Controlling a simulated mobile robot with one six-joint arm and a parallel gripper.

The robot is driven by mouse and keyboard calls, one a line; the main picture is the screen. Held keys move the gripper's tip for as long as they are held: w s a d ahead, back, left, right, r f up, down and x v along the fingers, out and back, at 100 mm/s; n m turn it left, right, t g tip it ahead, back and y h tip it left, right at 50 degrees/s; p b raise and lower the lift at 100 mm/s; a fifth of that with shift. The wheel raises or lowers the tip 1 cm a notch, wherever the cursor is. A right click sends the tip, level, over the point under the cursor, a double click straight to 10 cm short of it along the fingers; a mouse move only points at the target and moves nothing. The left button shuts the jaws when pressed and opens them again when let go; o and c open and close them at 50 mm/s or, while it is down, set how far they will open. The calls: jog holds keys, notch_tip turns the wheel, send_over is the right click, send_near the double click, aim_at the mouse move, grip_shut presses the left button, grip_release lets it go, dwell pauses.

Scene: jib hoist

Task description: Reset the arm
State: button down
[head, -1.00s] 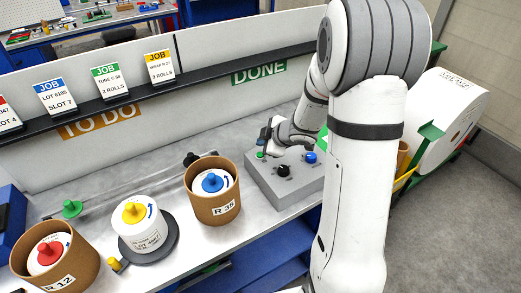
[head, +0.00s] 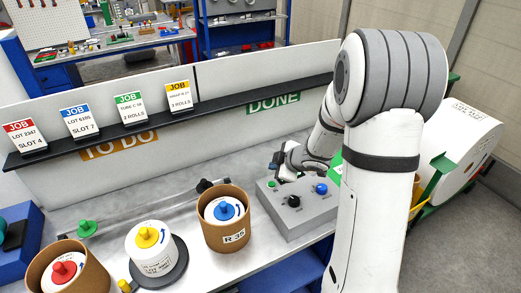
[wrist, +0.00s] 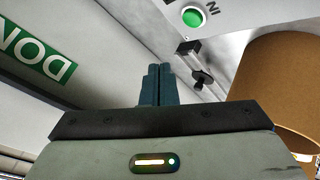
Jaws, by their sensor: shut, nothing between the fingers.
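My gripper (head: 274,167) is shut and empty. In the head view it is above the back left corner of a grey control box (head: 296,215), apart from its green button (head: 271,184). The box also has a black knob (head: 293,201) and a blue knob (head: 321,188). In the wrist view my closed fingers (wrist: 157,70) point toward the box, and the green button (wrist: 193,17) shows beyond them to the right. My arm hides part of the bench's right end.
Cardboard tube R-35 (head: 228,237) with a blue-topped roll stands left of the box. A yellow-topped roll (head: 155,262) and a red-topped tube (head: 90,269) stand further left. A shelf with job cards (head: 130,110) runs behind. A white drum (head: 462,135) is at right.

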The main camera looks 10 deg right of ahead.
jog(key=s+d+r+m+h+b, duration=0.2)
jog(key=s+d+r+m+h, duration=0.5)
jog(key=r, duration=0.3)
jog(key=s+a+m+g+y+b, duration=0.1)
jog(key=s+a+m+g, duration=0.1)
jog(key=s, duration=0.8)
jog(key=s+a+m+g+y, duration=0.1)
jog(key=s+a+m, duration=0.4)
jog(key=s, duration=0.6)
jog(key=shift+a+r+m+g+b, duration=0.3)
jog(key=shift+m+g, duration=0.2)
jog(key=shift+g, duration=0.3)
